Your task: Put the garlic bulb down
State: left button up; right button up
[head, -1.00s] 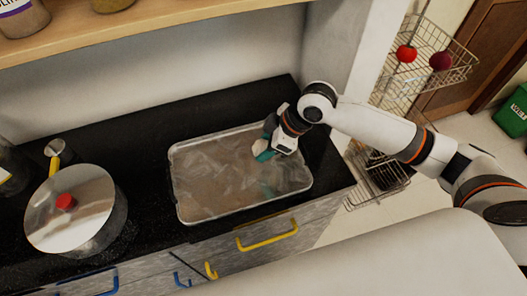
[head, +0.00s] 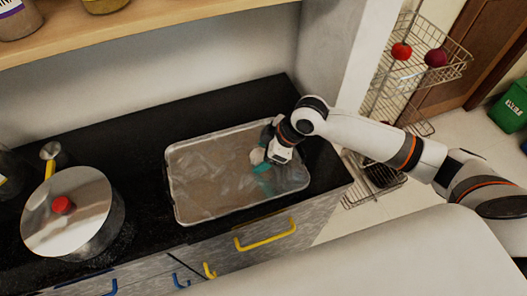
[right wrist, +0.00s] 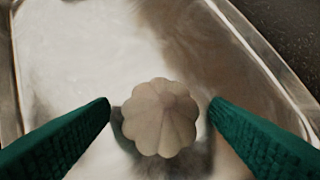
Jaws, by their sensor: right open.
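The garlic bulb (right wrist: 160,118) is pale and ribbed. In the right wrist view it sits over the metal tray (right wrist: 75,60), between the two green fingers of my right gripper (right wrist: 160,112), with a gap on each side. In the head view the bulb (head: 257,156) shows beside my right gripper (head: 262,170), over the right part of the tray (head: 190,215). My right gripper is open around the bulb. A dark shadow lies close beneath the bulb. My left gripper is not in view.
A pot with a shiny lid and red knob (head: 62,205) stands at the left of the black counter (head: 135,165). A wooden shelf (head: 130,30) with jars is above. A wire rack (head: 425,60) stands right of the counter.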

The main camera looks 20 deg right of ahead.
jog(key=v, duration=1.2)
jog(key=shift+r, duration=0.25)
